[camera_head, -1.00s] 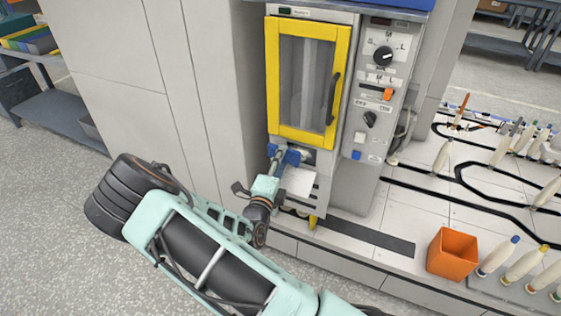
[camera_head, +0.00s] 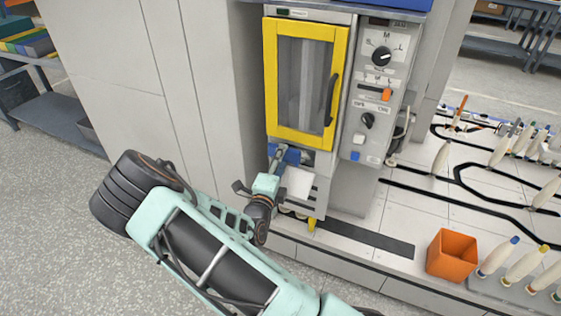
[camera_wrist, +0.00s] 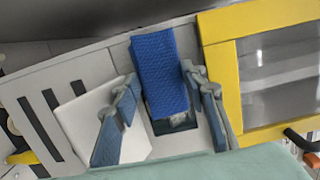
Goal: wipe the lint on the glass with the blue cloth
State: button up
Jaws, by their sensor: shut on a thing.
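The blue cloth (camera_wrist: 158,55) is a folded, textured pad between my fingertips in the wrist view. In the head view it is a small blue patch (camera_head: 291,155) just below the yellow door. My gripper (camera_wrist: 161,82) is shut on it, with a grey finger with blue padding at each side; the gripper also shows in the head view (camera_head: 284,157). The glass (camera_head: 303,77) is the tall pane in the yellow-framed door, above my gripper; part of it shows at right in the wrist view (camera_wrist: 280,70). I cannot make out lint on it.
The door has a dark handle (camera_head: 331,98) on its right side. A control panel (camera_head: 375,95) with knobs stands right of it. A white sheet or plate (camera_head: 299,182) is beside my gripper. An orange bin (camera_head: 452,254) and several bobbins (camera_head: 522,265) are at lower right.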

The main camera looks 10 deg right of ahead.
aim_at(292, 160)
jog(key=shift+d, duration=0.1)
jog(key=shift+s+d+b, duration=0.45)
jog(key=shift+s+d, duration=0.6)
jog(key=shift+d, duration=0.15)
jog(key=shift+s+d+f+b, duration=0.1)
jog(key=shift+s+d+b, duration=0.4)
jog(key=shift+d, duration=0.4)
jog(key=shift+s+d+r+b, duration=0.1)
jog(key=shift+s+d+b, duration=0.25)
jog(key=shift+s+d, duration=0.45)
jog(key=shift+s+d+f+b, duration=0.1)
jog(key=shift+s+d+b, duration=0.3)
jog(key=shift+d, duration=0.65)
jog(key=shift+w, duration=0.15)
jog(key=shift+w+a+b, duration=0.95)
jog(key=shift+w+a, duration=0.15)
jog(key=shift+a, duration=0.25)
jog(key=shift+w+a+b, duration=0.5)
jog(key=shift+w+a, duration=0.05)
jog(key=shift+a, duration=0.3)
jog(key=shift+w+a+b, duration=0.55)
jog(key=shift+w+a, duration=0.05)
jog(key=shift+a, duration=0.3)
jog(key=shift+w+a+b, duration=0.5)
jog(key=shift+w+a, duration=0.05)
jog(key=shift+a, duration=0.3)
